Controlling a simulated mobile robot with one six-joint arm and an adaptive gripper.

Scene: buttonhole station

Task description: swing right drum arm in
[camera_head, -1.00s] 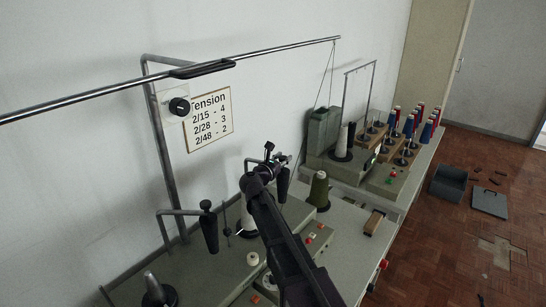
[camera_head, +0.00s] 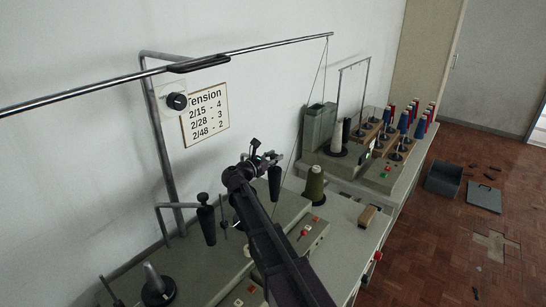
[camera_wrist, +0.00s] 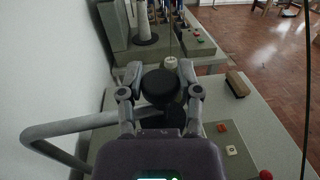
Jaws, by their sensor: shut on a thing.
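The right drum (camera_head: 274,183) is a dark, tapered cylinder hanging upright near the middle of the head view. Its round black top (camera_wrist: 160,86) shows in the wrist view. My gripper (camera_head: 268,160) reaches it from above, and its two fingers (camera_wrist: 160,76) are shut on either side of that top. A grey bent tube (camera_wrist: 75,128) runs from the wall side to the drum in the wrist view. In the head view my arm hides the drum's bracket. A matching left drum (camera_head: 206,224) hangs from its own grey bracket to the left.
An olive thread cone (camera_head: 315,186) stands just right of the drum. A wooden block (camera_head: 367,216) and a red knob (camera_head: 378,256) are near the bench's front edge. A tension sign (camera_head: 206,116) is on the wall. A thin thread line comes down behind the gripper.

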